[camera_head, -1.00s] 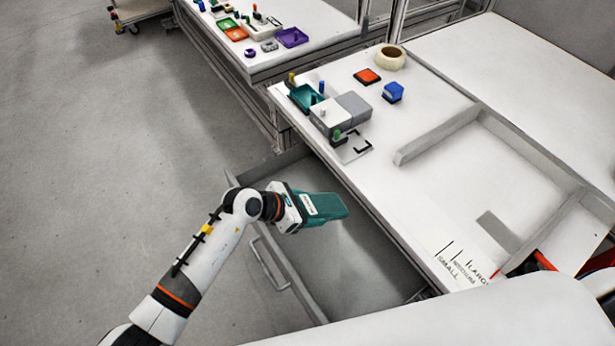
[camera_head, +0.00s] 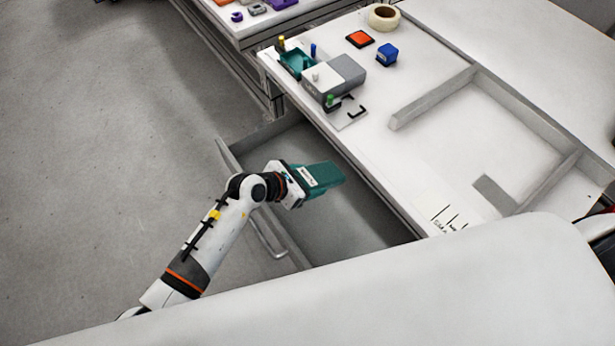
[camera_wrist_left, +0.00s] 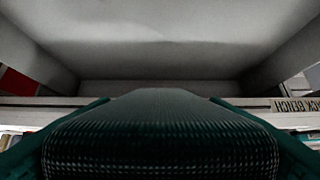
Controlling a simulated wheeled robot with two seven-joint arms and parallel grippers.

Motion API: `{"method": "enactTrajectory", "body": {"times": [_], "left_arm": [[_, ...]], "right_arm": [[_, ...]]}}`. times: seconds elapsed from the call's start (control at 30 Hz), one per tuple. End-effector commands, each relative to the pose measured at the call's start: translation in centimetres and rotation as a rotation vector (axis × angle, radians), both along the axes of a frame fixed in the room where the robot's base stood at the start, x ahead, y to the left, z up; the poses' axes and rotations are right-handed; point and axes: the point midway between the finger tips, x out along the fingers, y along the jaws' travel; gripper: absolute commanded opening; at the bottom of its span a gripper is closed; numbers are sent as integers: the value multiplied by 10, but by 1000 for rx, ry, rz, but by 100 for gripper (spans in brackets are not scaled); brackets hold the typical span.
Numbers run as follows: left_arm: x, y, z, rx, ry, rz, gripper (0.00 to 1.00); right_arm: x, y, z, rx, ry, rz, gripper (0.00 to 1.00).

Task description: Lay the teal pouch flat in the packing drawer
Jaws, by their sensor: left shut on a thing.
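The teal pouch (camera_head: 322,178) is held by my left gripper (camera_head: 300,182) over the open packing drawer (camera_head: 350,228). In the left wrist view the pouch (camera_wrist_left: 160,130) fills the lower middle, with a textured dark teal surface, and the drawer's inside (camera_wrist_left: 160,45) shows beyond it. I cannot tell exactly how high the pouch is above the drawer floor. The drawer looks empty where it shows. My right gripper is not in view.
The white bench (camera_head: 405,165) stands right of the drawer. It carries a grey block (camera_head: 335,80), a teal tray (camera_head: 296,63), an orange-red pad (camera_head: 359,39), a blue block (camera_head: 387,54), a tape roll (camera_head: 383,17) and a low grey frame (camera_head: 430,97). Open floor lies left.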

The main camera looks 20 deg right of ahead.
Motion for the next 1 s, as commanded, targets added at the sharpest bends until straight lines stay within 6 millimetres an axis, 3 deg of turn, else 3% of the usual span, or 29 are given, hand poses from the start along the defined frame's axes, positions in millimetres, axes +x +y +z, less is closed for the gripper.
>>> {"method": "enactTrajectory", "body": {"times": [0.03,1.0], "left_arm": [[0,0,-10,0,-1,0,44],[1,0,-105,0,-1,-1,44]], "right_arm": [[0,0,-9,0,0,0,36],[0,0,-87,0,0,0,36]]}}
